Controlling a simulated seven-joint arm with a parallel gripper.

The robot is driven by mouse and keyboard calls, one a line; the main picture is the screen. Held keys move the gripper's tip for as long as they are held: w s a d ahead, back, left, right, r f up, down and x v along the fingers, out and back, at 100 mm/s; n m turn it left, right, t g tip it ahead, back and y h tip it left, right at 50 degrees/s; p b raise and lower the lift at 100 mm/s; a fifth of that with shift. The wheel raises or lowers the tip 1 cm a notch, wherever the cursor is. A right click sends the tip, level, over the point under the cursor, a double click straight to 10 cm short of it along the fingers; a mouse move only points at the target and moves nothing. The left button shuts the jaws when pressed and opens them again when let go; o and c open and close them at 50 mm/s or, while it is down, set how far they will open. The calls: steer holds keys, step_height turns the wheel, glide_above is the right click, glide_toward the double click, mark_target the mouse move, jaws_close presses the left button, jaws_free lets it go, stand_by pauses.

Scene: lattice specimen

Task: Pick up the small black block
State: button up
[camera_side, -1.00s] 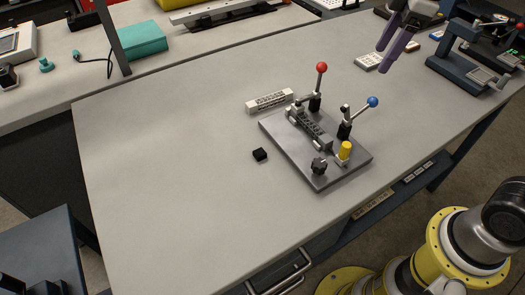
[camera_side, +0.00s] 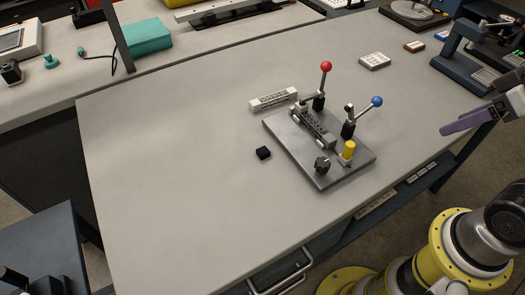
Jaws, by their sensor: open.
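The small black block (camera_side: 263,153) lies on the grey table (camera_side: 170,190), just left of the fixture plate and apart from it. My gripper (camera_side: 446,131) is at the right side of the picture, near the table's right edge, with purple fingers pointing left. It is open and far from the block, with nothing visible between the fingers. One finger largely hides the other from this side.
The grey fixture plate (camera_side: 300,165) carries a red-knobbed lever (camera_side: 326,67), a blue-knobbed lever (camera_side: 376,102) and a yellow cap (camera_side: 348,150). A white lattice bar (camera_side: 273,99) lies behind it. The table left of the block is clear.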

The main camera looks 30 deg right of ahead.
steer(key=shift+o, duration=0.4)
